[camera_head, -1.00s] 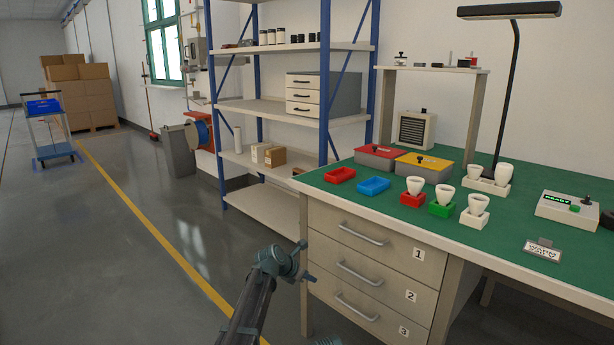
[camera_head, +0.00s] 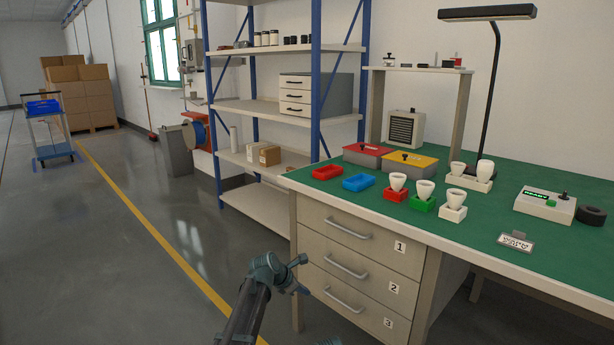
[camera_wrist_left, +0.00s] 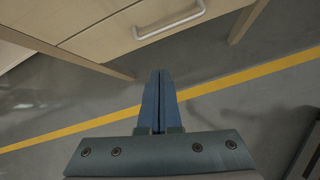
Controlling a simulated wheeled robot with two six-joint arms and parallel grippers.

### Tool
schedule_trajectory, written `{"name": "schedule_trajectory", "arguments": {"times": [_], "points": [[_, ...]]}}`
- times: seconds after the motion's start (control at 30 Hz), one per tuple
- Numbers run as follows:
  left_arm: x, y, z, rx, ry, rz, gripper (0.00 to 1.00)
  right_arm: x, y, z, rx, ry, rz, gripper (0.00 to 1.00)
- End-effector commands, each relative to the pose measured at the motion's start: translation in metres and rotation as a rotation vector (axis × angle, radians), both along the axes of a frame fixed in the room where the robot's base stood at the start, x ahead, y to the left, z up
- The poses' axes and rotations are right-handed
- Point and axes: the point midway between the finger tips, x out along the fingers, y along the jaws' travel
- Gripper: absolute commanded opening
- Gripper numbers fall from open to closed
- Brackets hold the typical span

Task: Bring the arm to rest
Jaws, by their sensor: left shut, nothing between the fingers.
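My left arm (camera_head: 247,310) comes up from the bottom of the head view, bent at the wrist. My left gripper (camera_head: 304,290) is beside the drawer front of the workbench, below the tabletop, over the floor. In the left wrist view the two blue fingers (camera_wrist_left: 160,100) are together with nothing between them. They point down towards the grey floor. My right gripper is not seen. A teal part at the bottom edge is too cut off to identify.
The green-topped workbench (camera_head: 452,229) has drawers (camera_head: 345,285) with protruding handles close to my arm. A shelf rack (camera_head: 255,210) stands behind. The floor at left (camera_head: 110,260) is clear.

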Motion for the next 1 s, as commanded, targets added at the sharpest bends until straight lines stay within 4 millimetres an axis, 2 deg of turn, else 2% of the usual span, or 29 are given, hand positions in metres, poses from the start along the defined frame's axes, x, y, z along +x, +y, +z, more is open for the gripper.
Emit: {"name": "schedule_trajectory", "arguments": {"times": [0.27, 0.37, 0.7, 1.0], "points": [[-0.059, 0.028, -0.014, 0.234, -0.084, -0.290, 0.00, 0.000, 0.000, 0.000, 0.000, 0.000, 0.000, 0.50], [-0.091, 0.044, -0.021, 0.356, -0.121, -0.460, 0.00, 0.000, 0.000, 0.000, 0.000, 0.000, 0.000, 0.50], [-0.226, 0.112, -0.044, 0.763, -0.216, -1.270, 0.00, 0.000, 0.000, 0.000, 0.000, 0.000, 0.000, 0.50], [-0.304, 0.150, -0.051, 0.874, -0.240, -1.793, 0.00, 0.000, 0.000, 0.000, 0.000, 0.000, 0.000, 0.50]]}}
